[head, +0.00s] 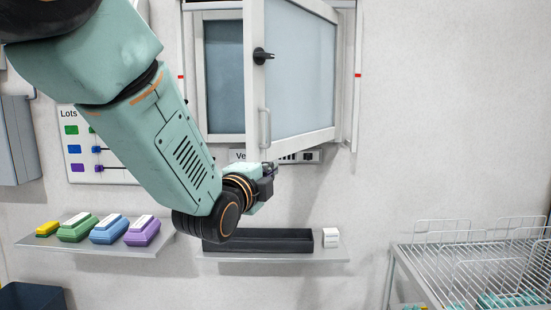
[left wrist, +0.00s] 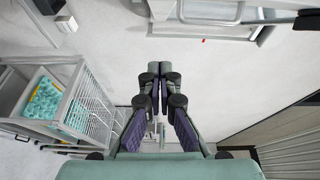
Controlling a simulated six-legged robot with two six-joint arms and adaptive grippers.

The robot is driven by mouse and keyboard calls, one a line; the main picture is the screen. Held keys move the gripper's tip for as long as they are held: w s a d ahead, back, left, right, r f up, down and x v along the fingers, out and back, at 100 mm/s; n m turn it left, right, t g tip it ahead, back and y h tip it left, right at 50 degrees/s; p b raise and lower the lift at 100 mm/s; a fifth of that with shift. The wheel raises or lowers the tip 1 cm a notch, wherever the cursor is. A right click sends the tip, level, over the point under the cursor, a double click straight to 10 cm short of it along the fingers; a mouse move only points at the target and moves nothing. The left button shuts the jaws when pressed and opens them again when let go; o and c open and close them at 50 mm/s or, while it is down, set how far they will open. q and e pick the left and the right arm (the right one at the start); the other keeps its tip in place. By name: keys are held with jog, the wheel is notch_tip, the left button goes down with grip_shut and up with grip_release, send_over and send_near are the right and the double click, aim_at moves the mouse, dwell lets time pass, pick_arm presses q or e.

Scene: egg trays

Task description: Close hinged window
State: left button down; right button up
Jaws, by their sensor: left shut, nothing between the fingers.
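The hinged window sash (head: 299,75) has a white frame and a pale pane. It stands swung open out from the wall frame (head: 357,75). A black latch (head: 262,56) and a light grey bar handle (head: 264,128) sit on its left edge. My left gripper (head: 268,170) is just below the lower left corner of the sash; whether they touch cannot be told. In the left wrist view the left gripper (left wrist: 158,75) has its fingers together and empty, with part of a white frame near the top edge. My right gripper is not in view.
Below the window is a shelf (head: 272,256) with a black tray (head: 258,240) and a small white box (head: 330,237). Left is a shelf with several coloured egg cartons (head: 108,230). A wire rack (head: 478,265) stands at right. The wall right of the window is clear.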

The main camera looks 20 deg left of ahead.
pick_arm(q)
jog(key=a, duration=0.1)
jog(key=p, duration=0.2)
send_near(267, 158)
jog(key=w+d+r, duration=0.1)
jog(key=w+d, duration=0.3)
jog(key=w, duration=0.2)
jog(key=shift+w+a+m+p, duration=0.3)
jog(key=shift+w+a+p, duration=0.1)
jog(key=shift+a, duration=0.85)
jog(key=shift+d, duration=0.25)
jog(key=shift+a, duration=0.1)
